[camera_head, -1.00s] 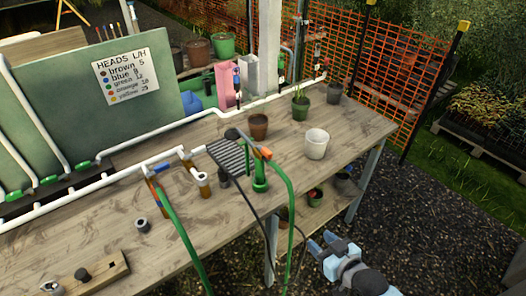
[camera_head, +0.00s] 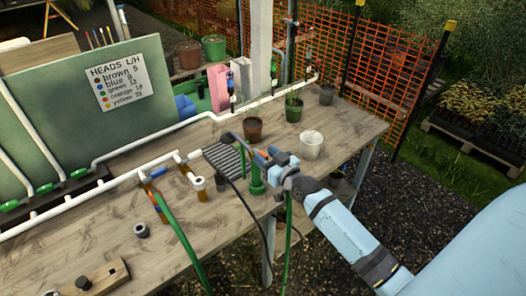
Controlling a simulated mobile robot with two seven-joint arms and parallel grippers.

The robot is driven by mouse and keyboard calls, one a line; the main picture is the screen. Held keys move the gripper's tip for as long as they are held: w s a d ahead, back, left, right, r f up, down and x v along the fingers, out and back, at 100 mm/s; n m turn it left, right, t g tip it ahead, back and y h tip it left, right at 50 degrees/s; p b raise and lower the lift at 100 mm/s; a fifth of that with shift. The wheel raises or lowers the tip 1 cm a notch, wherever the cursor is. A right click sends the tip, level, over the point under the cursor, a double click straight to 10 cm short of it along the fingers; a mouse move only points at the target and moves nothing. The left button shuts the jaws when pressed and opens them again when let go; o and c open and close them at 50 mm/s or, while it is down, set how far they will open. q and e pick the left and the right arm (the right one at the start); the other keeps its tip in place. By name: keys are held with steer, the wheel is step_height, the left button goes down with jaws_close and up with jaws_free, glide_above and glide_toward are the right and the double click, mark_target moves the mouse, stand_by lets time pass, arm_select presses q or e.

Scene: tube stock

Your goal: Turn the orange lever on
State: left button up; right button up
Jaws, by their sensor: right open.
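A small orange lever (camera_head: 262,154) is at the top of the green upright fitting (camera_head: 257,180), beside the dark slatted grate on the bench. My right gripper (camera_head: 264,156) is open, with its fingertips right at the orange lever and partly covering it. I cannot tell whether the fingers touch it or stand around it. My left gripper is out of view.
The wooden bench (camera_head: 185,226) carries white pipes, the dark grate (camera_head: 224,160), a white pot (camera_head: 312,146) just right of my gripper, and a brown pot (camera_head: 253,129) behind it. A green hose (camera_head: 180,235) hangs over the front.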

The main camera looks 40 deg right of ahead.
steer(key=shift+w+a, duration=0.1)
steer(key=shift+w, duration=0.7)
jaws_close()
steer(key=shift+f, duration=0.1)
